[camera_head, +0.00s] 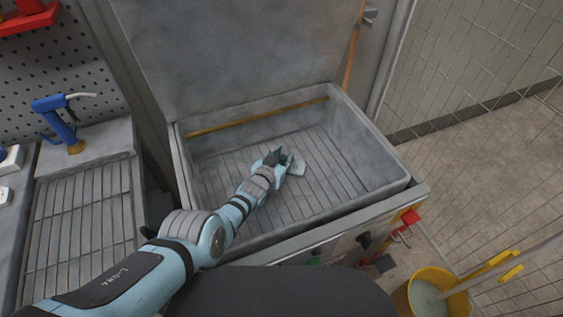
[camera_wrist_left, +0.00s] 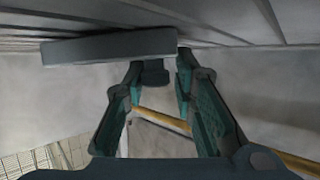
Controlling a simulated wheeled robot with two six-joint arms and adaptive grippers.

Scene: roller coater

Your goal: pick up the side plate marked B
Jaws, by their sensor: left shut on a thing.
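A small grey plate (camera_head: 298,169) is at the fingertips of my left gripper (camera_head: 281,158), inside the large grey basin. In the left wrist view the grey plate (camera_wrist_left: 110,47) shows edge-on, with a short dark stub between the green fingers of my left gripper (camera_wrist_left: 160,72). The gripper is shut on this piece, which I take to be the side plate; no letter B is readable on it. The plate is close to the ribbed basin floor; I cannot tell whether it touches. My right gripper is not in view.
The basin (camera_head: 397,184) has raised walls around the gripper and an upright lid behind. A wooden rod (camera_head: 258,117) lies along its back wall. A blue dispenser (camera_head: 57,122) stands on the left counter. A yellow bucket (camera_head: 428,292) stands on the floor at lower right.

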